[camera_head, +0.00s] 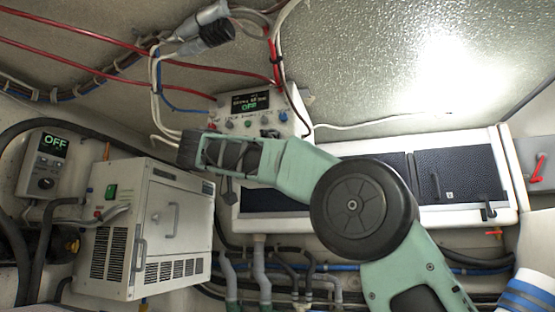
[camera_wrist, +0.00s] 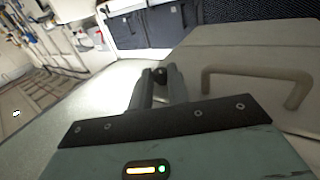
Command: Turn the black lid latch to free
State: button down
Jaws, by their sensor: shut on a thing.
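In the wrist view my gripper (camera_wrist: 162,78) has its two grey fingers close together on a small black, rounded piece (camera_wrist: 160,74). Most of this piece is hidden by the fingers, and I cannot tell how far it is turned. In the head view my arm reaches left across the middle, and the fingertips cannot be made out there. A black latch-like lever (camera_head: 488,212) hangs at the right front of the long white-framed unit (camera_head: 460,217). A similar dark piece (camera_head: 228,190) shows just below my arm. I cannot tell which one the fingers hold.
A white vented box (camera_head: 120,225) with grey handles stands at the left. A grey handle (camera_wrist: 255,75) on a beige surface is close right of the fingers in the wrist view. A control box (camera_head: 262,108) reading OFF, cables and pipes (camera_head: 265,270) crowd the arm.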

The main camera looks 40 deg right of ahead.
jog(key=shift+w+r+m+g+p, duration=0.15)
jog(key=shift+m+g+p, duration=0.45)
jog(key=shift+g, duration=0.7)
jog(key=c, duration=1.3)
grip_release()
jog(key=shift+c, duration=0.2)
jog(key=shift+a, duration=0.15)
jog(key=a+p, duration=0.3)
jog(key=a, duration=1.4)
jog(key=shift+a, duration=0.1)
